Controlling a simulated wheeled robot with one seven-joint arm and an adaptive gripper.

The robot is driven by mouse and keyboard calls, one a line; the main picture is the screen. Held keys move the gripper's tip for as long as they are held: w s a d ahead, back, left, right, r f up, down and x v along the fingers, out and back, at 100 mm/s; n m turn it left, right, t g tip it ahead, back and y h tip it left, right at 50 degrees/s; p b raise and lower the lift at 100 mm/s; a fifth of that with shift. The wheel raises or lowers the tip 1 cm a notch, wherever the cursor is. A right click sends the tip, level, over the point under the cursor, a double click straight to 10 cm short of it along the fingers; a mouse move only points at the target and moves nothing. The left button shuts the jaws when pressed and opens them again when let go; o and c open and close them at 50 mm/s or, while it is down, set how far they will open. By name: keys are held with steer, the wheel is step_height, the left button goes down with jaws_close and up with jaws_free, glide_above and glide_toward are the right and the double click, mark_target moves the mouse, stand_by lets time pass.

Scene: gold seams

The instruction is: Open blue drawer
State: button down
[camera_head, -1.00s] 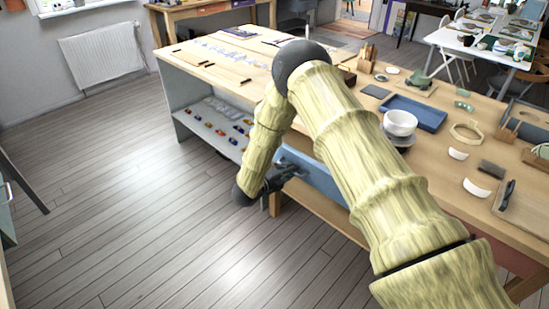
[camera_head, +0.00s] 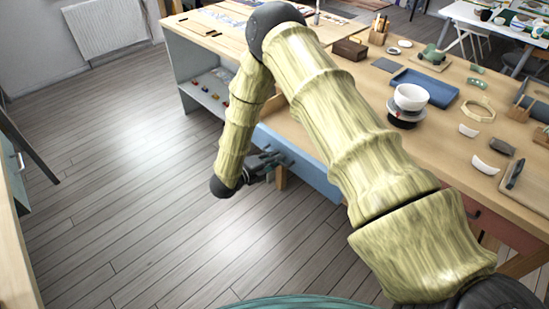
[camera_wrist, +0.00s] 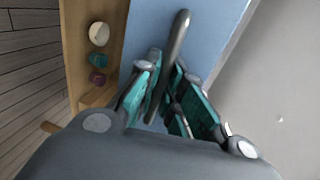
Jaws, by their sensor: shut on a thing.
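The blue drawer (camera_head: 305,165) is in the side of the long wooden workbench, partly hidden by my arm in the head view. Its blue front also fills the upper middle of the wrist view (camera_wrist: 218,25). A dark grey bar handle (camera_wrist: 177,45) stands off that front. My gripper (camera_wrist: 166,85) has its teal fingers on both sides of the handle and is shut on it. In the head view my gripper (camera_head: 264,163) is at the drawer's front, low beside the bench. I cannot tell exactly how far the drawer stands out.
The workbench top (camera_head: 345,85) carries a white bowl (camera_head: 411,97), a blue tray (camera_head: 425,86) and small pieces. A reddish drawer front (camera_head: 505,228) is farther right. Small coloured pots (camera_wrist: 98,58) lie left in the wrist view. The wooden floor (camera_head: 130,180) left of the bench is clear.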

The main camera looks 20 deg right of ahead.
steer(key=c, duration=1.5)
jaws_free()
steer(key=shift+c, duration=0.2)
steer(key=v, duration=1.2)
steer(key=shift+d+f, duration=0.1)
